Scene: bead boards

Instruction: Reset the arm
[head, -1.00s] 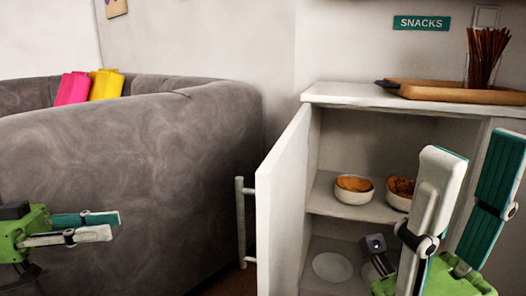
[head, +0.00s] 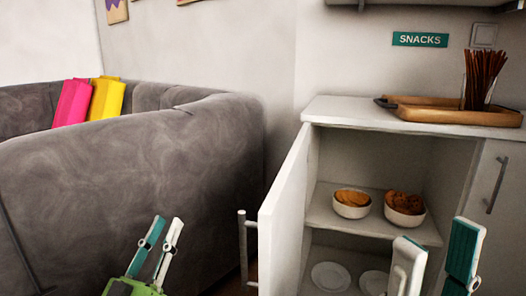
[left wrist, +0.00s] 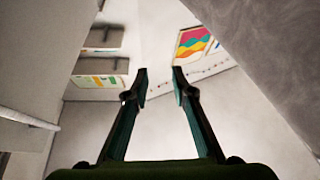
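My left gripper (head: 164,232) is at the lower left of the head view, pointing up in front of the grey sofa. Its fingers stand apart with nothing between them. It also shows in the left wrist view (left wrist: 160,72), open and empty. My right gripper (head: 436,236) is at the lower right of the head view, in front of the open cabinet. Its two fingers are wide apart and no object shows between them. Its palm is cut off by the picture's lower edge.
The cabinet door (head: 284,205) stands open. Inside are two bowls of snacks (head: 352,211) (head: 404,211) on the shelf and white plates (head: 330,276) below. A wooden tray (head: 450,116) with sticks sits on top. A grey sofa (head: 130,160) fills the left.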

